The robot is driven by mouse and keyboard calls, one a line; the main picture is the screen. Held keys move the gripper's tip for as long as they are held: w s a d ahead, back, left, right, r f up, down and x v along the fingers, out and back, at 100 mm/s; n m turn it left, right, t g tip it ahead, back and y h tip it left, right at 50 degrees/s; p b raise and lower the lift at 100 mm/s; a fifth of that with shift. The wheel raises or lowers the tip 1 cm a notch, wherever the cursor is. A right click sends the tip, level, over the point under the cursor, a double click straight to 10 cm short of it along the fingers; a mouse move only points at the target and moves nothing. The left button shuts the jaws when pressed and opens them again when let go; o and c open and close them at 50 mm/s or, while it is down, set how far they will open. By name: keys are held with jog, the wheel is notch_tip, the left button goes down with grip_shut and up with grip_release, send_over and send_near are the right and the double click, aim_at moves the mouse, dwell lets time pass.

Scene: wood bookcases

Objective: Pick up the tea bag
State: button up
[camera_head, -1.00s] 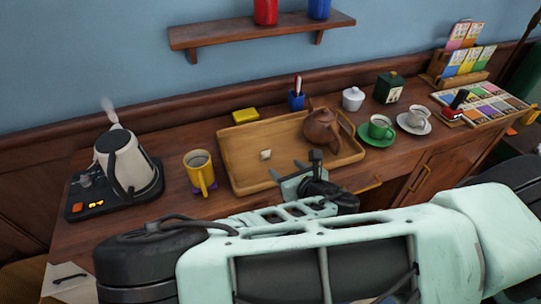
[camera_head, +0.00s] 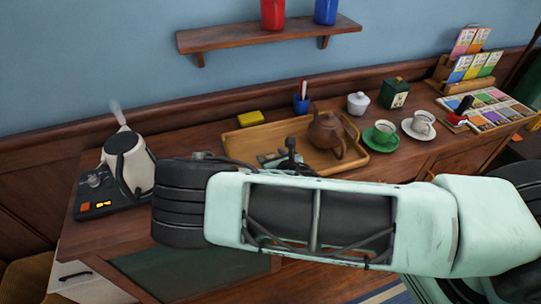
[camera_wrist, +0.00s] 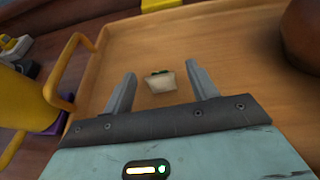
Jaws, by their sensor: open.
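The tea bag (camera_wrist: 161,83) is a small whitish packet with a bit of green at its far edge. It lies on the wooden tray (camera_head: 238,146), whose bare surface also shows in the wrist view (camera_wrist: 230,50). In the wrist view it appears between the two fingers of my gripper (camera_wrist: 160,72), with gaps on both sides. I cannot tell how far the fingertips are above the tray. My gripper is open and empty. In the head view my gripper (camera_head: 272,158) is over the left part of the tray, and the tea bag is hidden there.
The brown teapot (camera_head: 327,133) stands on the tray's right side. A yellow mug (camera_wrist: 22,98) is left of my gripper in the wrist view. A steaming kettle (camera_head: 127,165) is farther left. Green (camera_head: 382,133) and white (camera_head: 422,123) cups stand right of the tray.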

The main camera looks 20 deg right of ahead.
jog(key=shift+x, duration=1.15)
jog(key=c, duration=1.1)
jog(key=shift+o, duration=0.2)
jog(key=shift+r, duration=0.1)
